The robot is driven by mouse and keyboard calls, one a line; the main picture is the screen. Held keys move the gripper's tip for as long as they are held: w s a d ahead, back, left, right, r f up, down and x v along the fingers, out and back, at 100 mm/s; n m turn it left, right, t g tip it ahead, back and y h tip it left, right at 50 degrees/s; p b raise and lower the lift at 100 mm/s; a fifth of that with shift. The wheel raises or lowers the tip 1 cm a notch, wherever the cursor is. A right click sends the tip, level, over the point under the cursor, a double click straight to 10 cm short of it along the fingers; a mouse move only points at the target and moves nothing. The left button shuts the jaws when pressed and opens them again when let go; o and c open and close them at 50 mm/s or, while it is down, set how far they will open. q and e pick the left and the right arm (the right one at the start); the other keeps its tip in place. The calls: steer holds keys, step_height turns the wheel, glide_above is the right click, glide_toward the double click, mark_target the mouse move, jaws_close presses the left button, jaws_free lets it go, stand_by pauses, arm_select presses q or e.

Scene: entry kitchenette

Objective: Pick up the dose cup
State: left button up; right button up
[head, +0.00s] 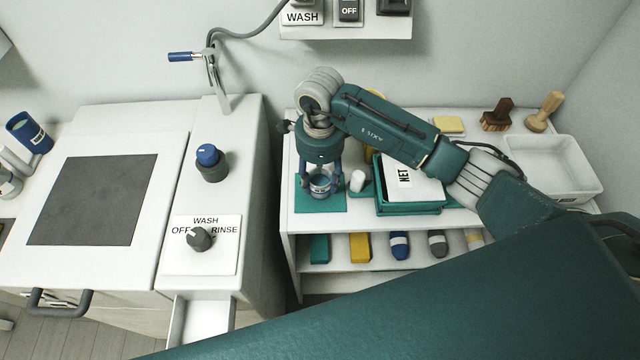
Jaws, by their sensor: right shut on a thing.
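The dose cup (320,186) is a small clear, bluish cup over the teal mat (322,206) at the left of the white shelf unit. My right gripper (321,184) points down with its fingers on both sides of the cup and is shut on it. I cannot tell whether the cup touches the mat or is just above it. My left gripper is not in view.
A small white cylinder (357,180) stands close right of the gripper, beside a teal tray (410,209) with a labelled white block. A white bin (550,168) and brushes sit further right. A counter with a knob (201,239) is at left.

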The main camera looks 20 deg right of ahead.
step_height(320, 180, up, 20)
steer(key=b, duration=0.3)
stand_by(0.3)
